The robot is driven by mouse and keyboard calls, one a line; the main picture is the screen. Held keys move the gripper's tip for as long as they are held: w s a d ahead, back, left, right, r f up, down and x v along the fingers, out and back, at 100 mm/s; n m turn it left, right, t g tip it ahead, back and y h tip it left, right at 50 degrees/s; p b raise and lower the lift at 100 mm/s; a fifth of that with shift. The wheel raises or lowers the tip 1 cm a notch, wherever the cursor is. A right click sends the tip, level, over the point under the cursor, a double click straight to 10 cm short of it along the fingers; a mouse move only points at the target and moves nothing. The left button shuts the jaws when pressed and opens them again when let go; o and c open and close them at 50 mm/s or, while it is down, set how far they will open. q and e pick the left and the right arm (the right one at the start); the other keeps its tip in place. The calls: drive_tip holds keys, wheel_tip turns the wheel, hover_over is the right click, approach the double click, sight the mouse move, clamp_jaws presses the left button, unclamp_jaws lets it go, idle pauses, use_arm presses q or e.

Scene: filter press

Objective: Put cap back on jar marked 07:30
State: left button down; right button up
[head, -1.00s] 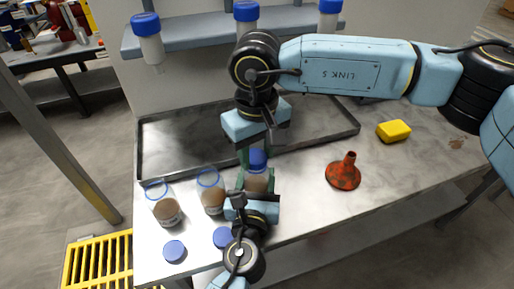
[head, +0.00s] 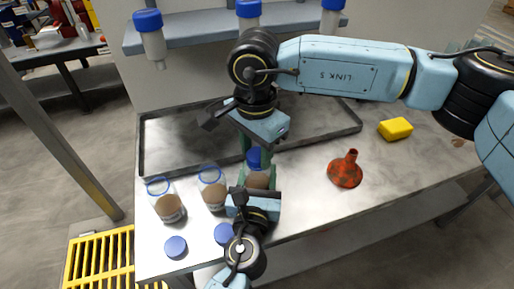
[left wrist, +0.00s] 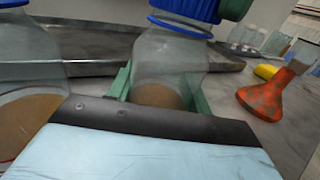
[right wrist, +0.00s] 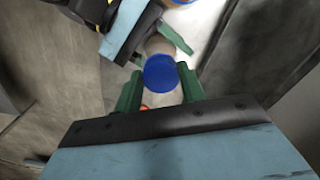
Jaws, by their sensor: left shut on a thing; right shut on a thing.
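A clear jar of brown contents (head: 257,180) stands on the bench; it also shows in the left wrist view (left wrist: 165,65). My left gripper (head: 254,186) is shut around its body. A blue cap (head: 254,158) sits at the jar's mouth, and my right gripper (head: 250,150) is shut on it from above. In the right wrist view the cap (right wrist: 160,73) is between the green fingers. Whether it is fully seated cannot be told. No time marking is readable. Two open jars (head: 167,203) (head: 212,190) stand to the left.
Two loose blue caps (head: 176,246) (head: 223,233) lie near the front edge. A red funnel (head: 345,170) and a yellow sponge (head: 395,129) are at the right. A grey tray (head: 150,165) lies behind. Blue-capped containers hang from a shelf (head: 190,40) above.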

drive_tip(key=m, duration=0.9)
drive_tip(key=shift+w+m, duration=0.2)
drive_tip(key=shift+m, duration=0.2)
drive_tip(key=m, duration=0.5)
drive_tip(key=shift+w+m, duration=0.1)
drive_tip(key=shift+m, duration=0.2)
drive_tip(key=m, duration=0.3)
drive_tip(key=shift+m, duration=0.4)
drive_tip(key=m, duration=0.5)
drive_tip(key=shift+d+m, duration=0.15)
drive_tip(key=shift+m, duration=0.25)
use_arm(q)
drive_tip(key=shift+f, duration=0.1)
use_arm(e)
drive_tip(key=m, duration=0.3)
drive_tip(key=shift+m, duration=0.4)
drive_tip(key=m, duration=0.5)
drive_tip(key=shift+d+m, duration=0.15)
drive_tip(key=shift+m, duration=0.15)
drive_tip(key=m, duration=0.3)
drive_tip(key=shift+m, duration=0.4)
drive_tip(key=o, duration=1)
drive_tip(key=shift+f, duration=0.1)
